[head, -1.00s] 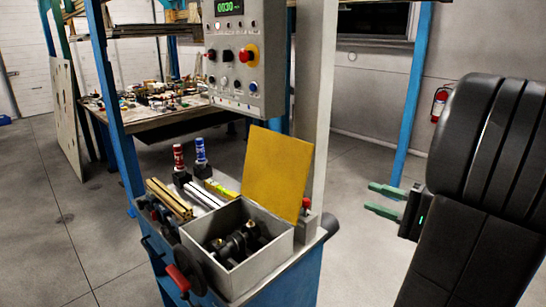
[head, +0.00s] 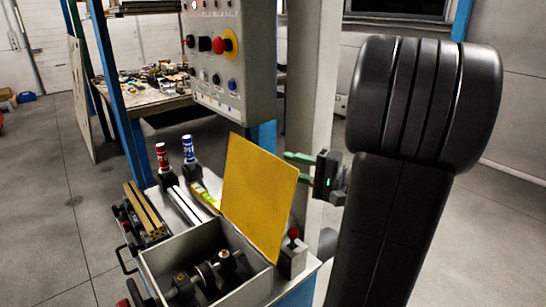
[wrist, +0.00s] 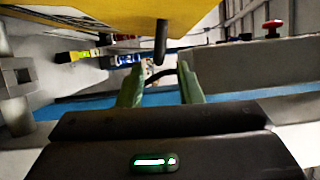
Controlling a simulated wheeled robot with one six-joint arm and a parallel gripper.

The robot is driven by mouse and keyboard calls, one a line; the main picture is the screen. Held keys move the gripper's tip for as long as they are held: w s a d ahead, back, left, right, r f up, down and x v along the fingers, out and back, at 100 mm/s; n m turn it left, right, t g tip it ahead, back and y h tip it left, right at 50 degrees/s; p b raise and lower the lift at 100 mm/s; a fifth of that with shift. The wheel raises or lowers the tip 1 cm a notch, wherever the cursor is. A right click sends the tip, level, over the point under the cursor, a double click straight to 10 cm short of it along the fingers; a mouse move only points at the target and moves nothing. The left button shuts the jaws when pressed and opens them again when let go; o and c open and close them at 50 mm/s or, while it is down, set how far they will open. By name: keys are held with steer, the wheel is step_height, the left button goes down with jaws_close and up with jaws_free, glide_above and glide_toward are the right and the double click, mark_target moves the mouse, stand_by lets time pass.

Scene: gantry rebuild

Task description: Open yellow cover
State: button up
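The yellow cover (head: 257,195) stands raised, tilted upright, along the right side of a grey box (head: 165,258). The box is open at the top and dark machine parts (head: 208,274) show inside it. In the wrist view the yellow cover (wrist: 130,14) fills the top, with a dark rod (wrist: 160,42) hanging below its edge. My gripper (wrist: 158,88) has its two green fingers apart with nothing between them. In the head view my gripper (head: 298,163) is behind and right of the cover, and the cover hides part of its fingers.
A control panel (head: 222,60) hangs above the bench. A red bottle (head: 162,158) and a blue bottle (head: 189,150) stand behind the box. A red-knobbed lever (head: 293,250) stands right of the cover. A pale post (head: 312,90) rises behind my gripper.

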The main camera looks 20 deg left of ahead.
mark_target(273, 161)
steer(key=a, duration=0.2)
steer(key=a+p, duration=0.1)
steer(key=w+a, duration=0.1)
steer(key=a, duration=0.1)
steer(key=shift+a, duration=0.35)
steer(key=shift+s, duration=0.1)
jaws_close()
